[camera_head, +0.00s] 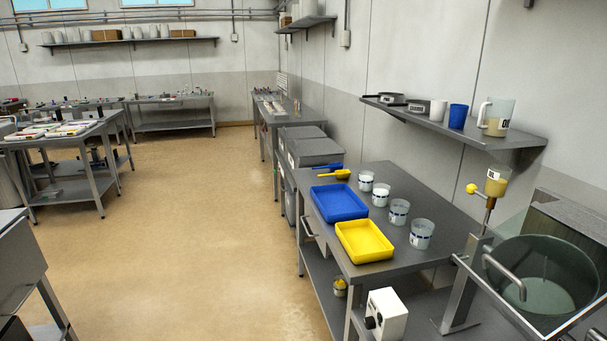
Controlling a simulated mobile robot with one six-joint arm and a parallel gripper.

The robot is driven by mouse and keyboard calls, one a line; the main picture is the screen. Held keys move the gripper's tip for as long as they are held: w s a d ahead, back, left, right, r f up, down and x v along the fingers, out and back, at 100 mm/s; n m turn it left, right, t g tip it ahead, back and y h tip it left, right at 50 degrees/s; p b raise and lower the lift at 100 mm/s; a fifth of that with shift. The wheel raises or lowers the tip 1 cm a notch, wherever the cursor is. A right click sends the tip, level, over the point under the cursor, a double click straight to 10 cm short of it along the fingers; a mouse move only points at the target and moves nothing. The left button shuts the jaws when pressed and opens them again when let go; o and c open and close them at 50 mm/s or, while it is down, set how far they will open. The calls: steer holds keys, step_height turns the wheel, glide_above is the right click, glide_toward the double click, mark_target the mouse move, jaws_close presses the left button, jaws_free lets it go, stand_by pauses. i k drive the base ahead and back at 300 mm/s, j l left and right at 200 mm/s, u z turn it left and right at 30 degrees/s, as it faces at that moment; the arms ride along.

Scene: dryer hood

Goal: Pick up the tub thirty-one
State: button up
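My gripper is not in view.
A blue tray (340,202) and a yellow tray (364,241) lie left of the tubs. A wall shelf (455,126) with cups overhangs the right. A large pot (540,280) stands front right.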

mark_target(366, 178)
steer(key=i+j, duration=0.2)
steer(key=i, duration=0.3)
steer(key=i+j, duration=0.15)
steer(key=i, duration=0.35)
steer(key=i+j, duration=0.2)
steer(key=i, duration=0.3)
steer(key=i+j, duration=0.15)
steer(key=i, duration=0.35)
steer(key=i+j, duration=0.2)
steer(key=i, duration=0.3)
steer(key=i+j+z, duration=0.15)
steer(key=i+z, duration=0.15)
steer(key=z, duration=0.15)
steer(key=i+j+z, duration=0.55)
steer(key=z, duration=0.3)
steer(key=i+j+z, duration=0.15)
steer(key=j+z, duration=0.3)
steer(key=i+j+z, duration=0.1)
steer(key=j+z, duration=0.75)
steer(key=j, duration=0.2)
